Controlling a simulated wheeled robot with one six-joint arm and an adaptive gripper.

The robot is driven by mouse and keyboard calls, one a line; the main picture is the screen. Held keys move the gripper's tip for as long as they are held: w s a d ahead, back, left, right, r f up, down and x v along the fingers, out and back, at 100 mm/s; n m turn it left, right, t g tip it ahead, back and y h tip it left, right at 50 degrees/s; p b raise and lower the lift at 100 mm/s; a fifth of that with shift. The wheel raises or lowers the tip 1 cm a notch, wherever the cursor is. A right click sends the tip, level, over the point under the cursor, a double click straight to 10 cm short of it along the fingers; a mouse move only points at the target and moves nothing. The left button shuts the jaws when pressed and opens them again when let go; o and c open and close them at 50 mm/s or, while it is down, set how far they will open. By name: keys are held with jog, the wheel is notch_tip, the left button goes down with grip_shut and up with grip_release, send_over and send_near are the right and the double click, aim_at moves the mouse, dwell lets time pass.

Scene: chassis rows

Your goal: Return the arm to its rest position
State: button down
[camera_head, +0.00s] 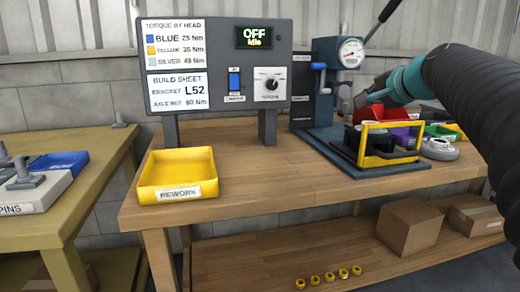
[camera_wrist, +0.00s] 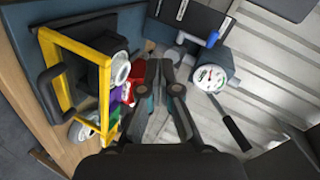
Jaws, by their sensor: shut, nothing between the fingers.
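My arm (camera_head: 460,85) reaches in from the right in the head view, a dark ribbed sleeve with a teal wrist band (camera_head: 405,80). My gripper (camera_head: 366,99) is above the back right of the wooden workbench (camera_head: 255,195), in front of the press with the round gauge (camera_head: 351,53). In the wrist view the fingers of my gripper (camera_wrist: 163,68) are close together, with nothing seen held. The gauge (camera_wrist: 210,77) is to their right and the yellow frame (camera_wrist: 75,45) to their left.
A yellow REWORK tray (camera_head: 178,174) stands at the bench's front left. A control panel (camera_head: 218,66) reading OFF, Idle stands behind it. Coloured bins (camera_head: 441,131) are below my arm. Cardboard boxes (camera_head: 408,227) and several yellow parts (camera_head: 329,277) are on the lower shelf. The front middle is clear.

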jog(key=s+a+f+n+g+h, duration=0.1)
jog(key=s+a+f+n+g, duration=0.1)
jog(key=s+f, duration=0.8)
jog(key=s+a+f+n+g+h, duration=0.1)
jog(key=s+a+f+n+g, duration=0.2)
jog(key=s+f, duration=0.8)
jog(key=s+a+f+n+g, duration=0.2)
jog(key=s+f+n, duration=0.4)
jog(key=s+f, duration=0.4)
jog(key=shift+s+a+f+n+g+h, duration=0.3)
jog(key=shift+s+a+f+g+h, duration=0.1)
jog(key=shift+a+f, duration=0.45)
jog(key=shift+w, duration=0.1)
